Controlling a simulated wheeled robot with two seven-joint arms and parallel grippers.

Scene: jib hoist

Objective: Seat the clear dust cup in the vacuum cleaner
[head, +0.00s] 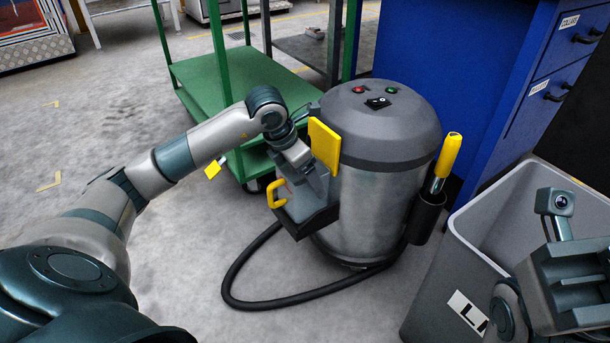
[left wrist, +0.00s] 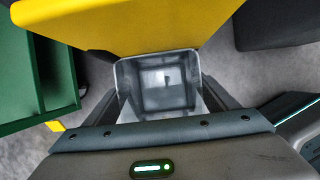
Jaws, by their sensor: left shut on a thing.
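The vacuum cleaner (head: 380,200) is a steel drum with a dark grey top. A raised yellow flap (head: 324,146) stands at its left side, above a dark tray-like holder (head: 318,222). The clear dust cup (head: 296,207), with a yellow handle (head: 276,194), is upright at the holder; I cannot tell whether it rests on the bottom. My left gripper (head: 316,186) is shut on the cup from above. The left wrist view looks down into the open cup (left wrist: 160,85), under the yellow flap (left wrist: 130,22). My right gripper (head: 575,290) is partly cut off, its opening unclear.
A black hose (head: 235,270) loops on the floor. A yellow-handled tool (head: 446,160) stands in a black holder at the drum's right. A grey bin (head: 455,260) is at right, a blue cabinet (head: 460,70) behind, a green cart (head: 225,80) at the back left.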

